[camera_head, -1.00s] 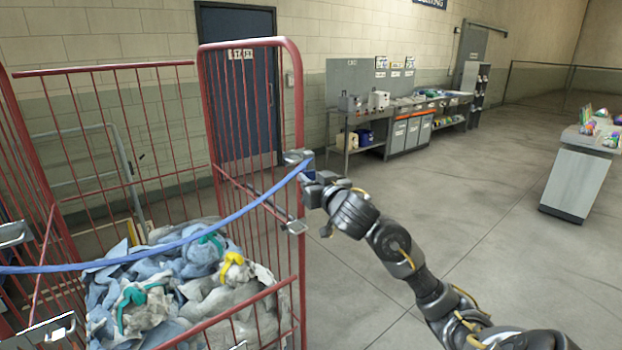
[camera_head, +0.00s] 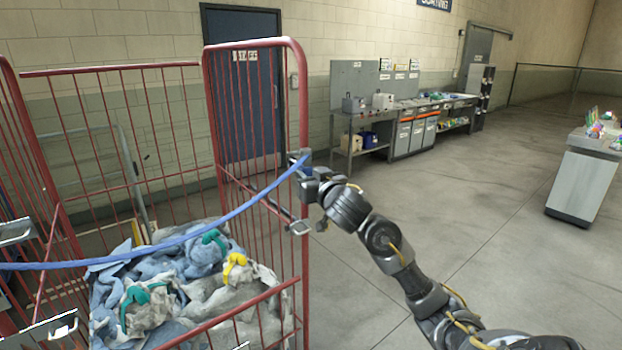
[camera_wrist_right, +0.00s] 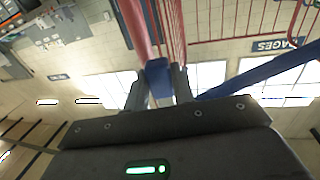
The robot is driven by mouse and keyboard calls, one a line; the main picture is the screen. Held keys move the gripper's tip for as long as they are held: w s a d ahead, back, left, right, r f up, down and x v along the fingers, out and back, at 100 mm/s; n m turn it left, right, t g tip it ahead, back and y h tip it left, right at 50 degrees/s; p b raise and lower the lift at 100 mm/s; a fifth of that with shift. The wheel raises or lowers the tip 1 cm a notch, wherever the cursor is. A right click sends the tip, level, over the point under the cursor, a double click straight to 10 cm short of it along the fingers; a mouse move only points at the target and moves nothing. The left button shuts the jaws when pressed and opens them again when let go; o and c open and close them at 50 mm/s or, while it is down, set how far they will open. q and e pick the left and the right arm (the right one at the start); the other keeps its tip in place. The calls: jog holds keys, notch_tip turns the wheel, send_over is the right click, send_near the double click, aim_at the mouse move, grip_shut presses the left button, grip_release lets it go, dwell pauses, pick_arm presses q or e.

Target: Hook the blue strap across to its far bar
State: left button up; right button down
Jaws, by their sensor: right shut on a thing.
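The blue strap (camera_head: 215,232) runs across the open front of the red cage trolley, from the left edge of the head view up to my right gripper. My right gripper (camera_head: 303,168) is shut on the strap's end, close against the right side post of the cage (camera_head: 303,110). In the right wrist view the strap end (camera_wrist_right: 158,75) sits between the two fingers, with the red post just beyond it. I cannot tell whether the strap end touches the post.
Sling bags with green and yellow ties (camera_head: 190,285) fill the cage. A metal latch bracket (camera_head: 298,228) juts from the right side below my gripper. A workbench (camera_head: 400,120) stands by the back wall and a grey counter (camera_head: 583,180) at right. The floor between is clear.

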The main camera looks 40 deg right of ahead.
jog(key=shift+w, duration=0.3)
jog(key=shift+f, duration=0.15)
jog(key=shift+f+b, duration=0.8)
jog(key=shift+f, duration=0.15)
jog(key=c, duration=0.7)
grip_release()
jog(key=shift+s, duration=0.15)
